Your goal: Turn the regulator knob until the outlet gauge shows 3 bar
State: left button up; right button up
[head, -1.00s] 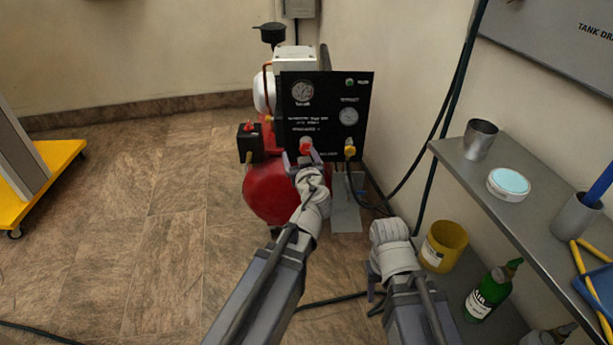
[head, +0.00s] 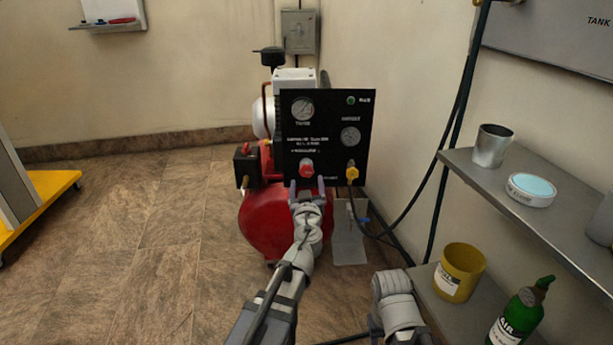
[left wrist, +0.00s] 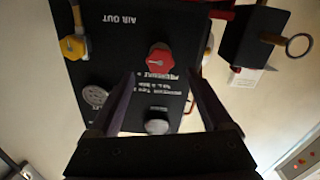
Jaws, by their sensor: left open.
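The red regulator knob (head: 306,168) is on the lower part of the black panel (head: 330,95). It also shows in the left wrist view (left wrist: 160,57), upside down, just beyond the fingertips. The outlet gauge (head: 350,137) is at the panel's right and also shows in the left wrist view (left wrist: 95,95); its reading is too small to tell. My left gripper (head: 307,184) is open, its fingers pointing at the panel just below the knob, with nothing between them. My right arm is at the lower right; its gripper's jaws cannot be made out.
A tank gauge (head: 303,109) is at the panel's upper left. A yellow air-out fitting (head: 352,173) with a black hose is right of the knob. The red compressor tank (head: 270,222) is below. A grey shelf (head: 470,180) is at right, with a yellow cup (head: 459,272) lower down.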

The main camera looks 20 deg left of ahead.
aim_at(307, 172)
pick_arm(q)
jog(key=x, duration=0.5)
jog(key=shift+w, duration=0.3)
